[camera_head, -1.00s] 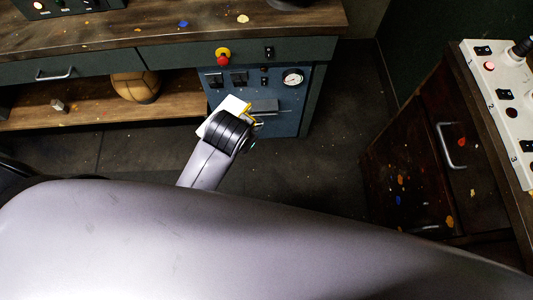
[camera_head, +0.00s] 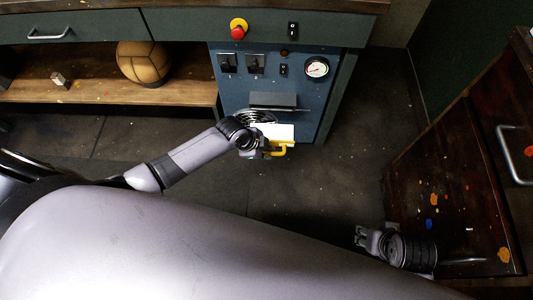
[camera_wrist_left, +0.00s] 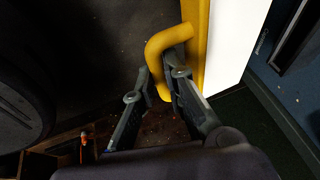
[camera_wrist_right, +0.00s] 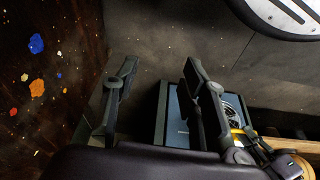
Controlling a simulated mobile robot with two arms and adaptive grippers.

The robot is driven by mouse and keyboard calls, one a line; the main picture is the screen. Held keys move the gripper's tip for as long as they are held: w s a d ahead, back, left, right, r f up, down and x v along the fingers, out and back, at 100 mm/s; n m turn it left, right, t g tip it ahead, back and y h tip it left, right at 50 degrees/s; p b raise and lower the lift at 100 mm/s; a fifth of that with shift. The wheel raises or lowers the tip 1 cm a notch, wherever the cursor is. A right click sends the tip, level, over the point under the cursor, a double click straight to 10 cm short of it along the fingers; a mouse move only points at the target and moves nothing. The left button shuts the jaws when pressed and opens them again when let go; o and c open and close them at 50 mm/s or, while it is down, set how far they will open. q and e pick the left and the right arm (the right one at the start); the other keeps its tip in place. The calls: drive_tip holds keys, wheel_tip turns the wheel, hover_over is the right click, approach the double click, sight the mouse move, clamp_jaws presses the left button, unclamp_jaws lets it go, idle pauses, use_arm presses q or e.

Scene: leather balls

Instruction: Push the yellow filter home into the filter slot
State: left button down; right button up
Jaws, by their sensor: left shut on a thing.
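The yellow filter has a white body (camera_head: 278,131) and a yellow edge with a bent yellow handle (camera_head: 283,148). My left gripper (camera_head: 264,150) is shut on the handle; the left wrist view shows the handle (camera_wrist_left: 165,45) between its fingers (camera_wrist_left: 162,74). The filter is in front of the blue machine panel (camera_head: 236,95), below a dark protruding ledge (camera_head: 273,101). I cannot make out the slot opening or whether the filter touches it. My right gripper (camera_head: 362,237) is open and empty, low by the wooden cabinet; its fingers (camera_wrist_right: 158,78) are apart in the right wrist view.
The panel carries a red emergency button (camera_head: 238,31), switches and a gauge (camera_head: 317,67). A leather ball (camera_head: 143,62) and a metal nut (camera_head: 60,79) sit on the low shelf (camera_head: 110,95). A paint-spotted wooden cabinet (camera_head: 460,175) stands at right. Dark floor (camera_head: 330,180) between is free.

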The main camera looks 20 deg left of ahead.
sight(269, 137)
use_arm(q)
drive_tip(key=w+b, duration=0.1)
drive_tip(key=w, duration=0.1)
drive_tip(key=w+a+b, duration=0.1)
drive_tip(key=w+b, duration=0.1)
drive_tip(key=shift+w+a+b, duration=0.25)
drive_tip(key=shift+w+b, duration=0.3)
drive_tip(key=shift+w, duration=0.1)
use_arm(e)
drive_tip(key=shift+w+a+r+t, duration=0.1)
drive_tip(key=shift+w+r+t, duration=0.25)
drive_tip(key=shift+r, duration=0.35)
drive_tip(key=shift+w+a+r+t, duration=0.15)
drive_tip(key=shift+w+r+t, duration=0.2)
drive_tip(key=shift+r, duration=0.4)
drive_tip(key=shift+w+a+r+t, duration=0.1)
drive_tip(key=shift+w+r+t, duration=0.25)
drive_tip(key=shift+r, duration=0.35)
drive_tip(key=shift+s, duration=0.15)
use_arm(q)
drive_tip(key=shift+t+p, duration=0.3)
use_arm(e)
drive_tip(key=shift+s+d+f+g, duration=0.2)
drive_tip(key=shift+s+g, duration=0.2)
drive_tip(key=shift+s, duration=0.3)
drive_tip(key=shift+s+d+f+g, duration=0.2)
drive_tip(key=shift+s+g, duration=0.15)
drive_tip(key=shift+s, duration=0.35)
